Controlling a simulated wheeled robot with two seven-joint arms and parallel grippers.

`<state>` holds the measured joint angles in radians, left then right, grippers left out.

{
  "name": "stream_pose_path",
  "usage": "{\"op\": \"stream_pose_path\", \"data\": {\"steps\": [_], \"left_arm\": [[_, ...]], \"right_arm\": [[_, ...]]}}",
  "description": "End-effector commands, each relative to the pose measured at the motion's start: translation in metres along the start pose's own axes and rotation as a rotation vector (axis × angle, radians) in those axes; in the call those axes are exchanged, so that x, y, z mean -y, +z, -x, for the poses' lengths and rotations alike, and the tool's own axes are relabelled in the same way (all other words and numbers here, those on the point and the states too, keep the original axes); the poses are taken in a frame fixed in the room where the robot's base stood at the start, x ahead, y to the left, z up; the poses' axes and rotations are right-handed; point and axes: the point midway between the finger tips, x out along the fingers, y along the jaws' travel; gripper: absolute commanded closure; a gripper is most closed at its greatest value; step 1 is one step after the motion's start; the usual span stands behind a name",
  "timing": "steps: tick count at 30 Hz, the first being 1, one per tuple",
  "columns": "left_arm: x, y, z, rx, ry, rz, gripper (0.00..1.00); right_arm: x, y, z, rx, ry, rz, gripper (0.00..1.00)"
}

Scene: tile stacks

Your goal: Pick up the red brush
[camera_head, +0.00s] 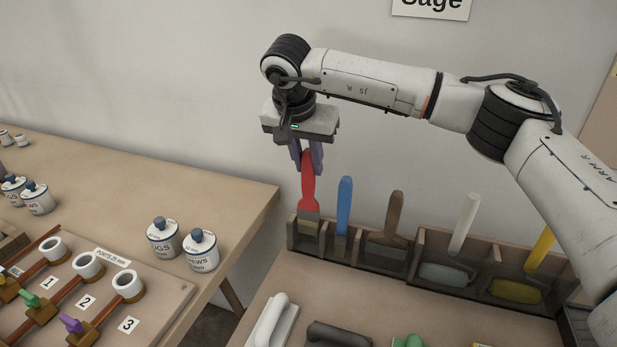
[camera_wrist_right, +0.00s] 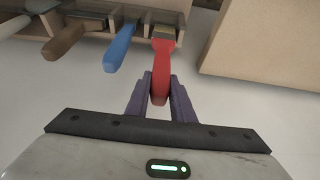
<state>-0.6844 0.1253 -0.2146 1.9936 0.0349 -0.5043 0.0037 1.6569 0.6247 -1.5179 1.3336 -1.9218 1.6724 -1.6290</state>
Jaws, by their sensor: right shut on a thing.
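The red brush (camera_head: 308,191) stands upright at the left end of a wooden rack, its handle up and its bristle end at the leftmost compartment. My right gripper (camera_head: 306,153) comes from above and is shut on the top of its handle. In the right wrist view the red brush (camera_wrist_right: 162,68) sits between the two purple fingers of my right gripper (camera_wrist_right: 160,90). Its bristles still show at the rack compartment, and I cannot tell whether they are clear of it. My left gripper is not in view.
The rack (camera_head: 362,250) also holds a blue-handled tool (camera_head: 343,205), a brown one (camera_head: 394,215), a white one (camera_head: 464,222) and a yellow one (camera_head: 541,248). A gap separates the tables.

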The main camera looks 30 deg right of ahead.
Motion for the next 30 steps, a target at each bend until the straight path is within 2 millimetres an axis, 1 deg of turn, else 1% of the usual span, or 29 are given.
{"op": "stream_pose_path", "data": {"steps": [1, 9, 12, 15, 18, 21, 30], "left_arm": [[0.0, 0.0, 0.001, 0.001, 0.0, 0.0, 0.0], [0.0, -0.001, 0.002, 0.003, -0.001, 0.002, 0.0], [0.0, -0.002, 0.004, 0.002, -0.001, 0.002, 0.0], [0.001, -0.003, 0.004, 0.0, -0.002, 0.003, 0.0], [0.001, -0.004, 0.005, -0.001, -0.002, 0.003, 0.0], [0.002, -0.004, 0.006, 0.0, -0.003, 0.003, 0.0], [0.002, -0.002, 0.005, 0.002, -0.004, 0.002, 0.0]], "right_arm": [[0.001, -0.006, 0.013, -0.003, -0.004, -0.002, 1.0], [0.001, -0.029, 0.069, -0.002, -0.003, -0.003, 1.0], [0.001, -0.036, 0.088, -0.002, -0.002, -0.002, 1.0], [0.001, -0.042, 0.102, -0.001, -0.002, -0.001, 1.0], [0.001, -0.047, 0.112, -0.001, 0.0, 0.0, 1.0], [0.001, -0.049, 0.118, 0.0, 0.0, 0.0, 1.0], [0.0, -0.05, 0.121, 0.0, 0.0, 0.001, 1.0]]}}
